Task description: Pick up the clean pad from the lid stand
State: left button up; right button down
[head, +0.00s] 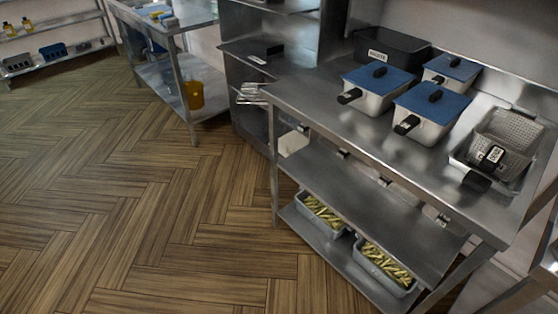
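I cannot make out a clean pad or a lid stand for certain in the head view. A black item with a pale label (266,53) lies on the middle shelf of the steel shelf unit. Stacked pale metal-looking items (251,94) stick out of the shelf below it; they are too small to name. Neither of my grippers shows in the view.
A steel table (330,108) at right holds lidded pans (375,88), a black labelled tub (392,48) and a mesh basket (508,138). Tubs of fries (386,266) stand on its bottom shelf. A yellow bucket (194,95) stands farther back. The wood floor (120,200) at left is clear.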

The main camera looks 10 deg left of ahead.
aim_at(291, 142)
jog(key=i+u, duration=0.15)
jog(key=i, duration=0.85)
jog(key=j+z, duration=0.25)
jog(key=j, duration=0.55)
jog(key=j+z, duration=0.25)
jog(key=j, duration=0.55)
jog(key=j+z, duration=0.1)
jog(key=z, duration=0.3)
jog(key=i+j+z, duration=0.15)
jog(key=z, duration=0.3)
jog(key=j+z, duration=0.15)
jog(key=z, duration=0.25)
